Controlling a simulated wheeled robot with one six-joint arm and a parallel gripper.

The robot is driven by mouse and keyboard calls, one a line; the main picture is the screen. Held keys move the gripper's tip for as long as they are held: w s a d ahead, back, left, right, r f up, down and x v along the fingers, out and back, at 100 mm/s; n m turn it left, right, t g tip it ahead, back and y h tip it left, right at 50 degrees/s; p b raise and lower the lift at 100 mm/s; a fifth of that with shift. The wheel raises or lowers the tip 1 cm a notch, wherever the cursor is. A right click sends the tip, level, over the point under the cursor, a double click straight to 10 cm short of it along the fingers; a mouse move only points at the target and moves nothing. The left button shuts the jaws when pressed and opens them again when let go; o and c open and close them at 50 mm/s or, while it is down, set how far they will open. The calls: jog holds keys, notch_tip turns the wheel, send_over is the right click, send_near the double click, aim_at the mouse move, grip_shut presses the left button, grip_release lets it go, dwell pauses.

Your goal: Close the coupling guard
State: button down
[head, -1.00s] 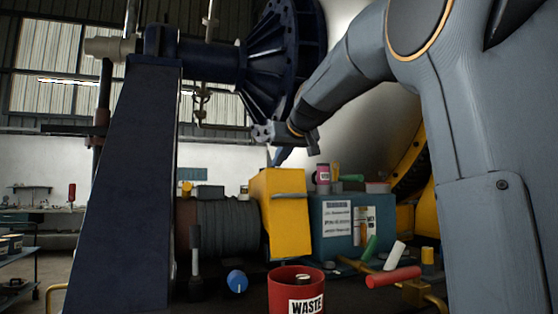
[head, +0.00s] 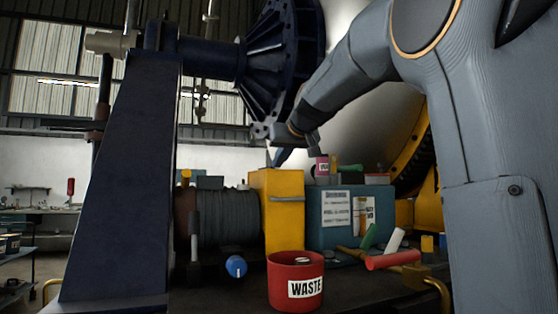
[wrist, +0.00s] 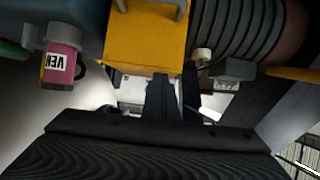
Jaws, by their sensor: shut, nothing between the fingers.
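The yellow coupling guard (head: 283,222) stands upright between the ribbed dark cylinder and the blue-green box, with a bar handle (head: 287,199) on its front. In the wrist view the guard (wrist: 140,45) fills the upper middle. My gripper (head: 278,158) is just above the guard's top in the head view. Its dark fingers (wrist: 160,98) are shut and empty, close to the guard's edge in the wrist view. I cannot tell whether they touch it. The guard's underside is hidden, so I cannot see how it sits there.
The ribbed cylinder (head: 229,218) is left of the guard, the blue-green box (head: 318,235) right. A pink labelled can (head: 322,167) stands on the box near my gripper. A red waste bin (head: 280,268) stands in front. Colored cylinders and a yellow rail lie at right.

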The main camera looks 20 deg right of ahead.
jog(key=r+v, duration=0.1)
jog(key=v, duration=1)
jog(key=shift+r+b, duration=0.3)
jog(key=shift+b, duration=0.05)
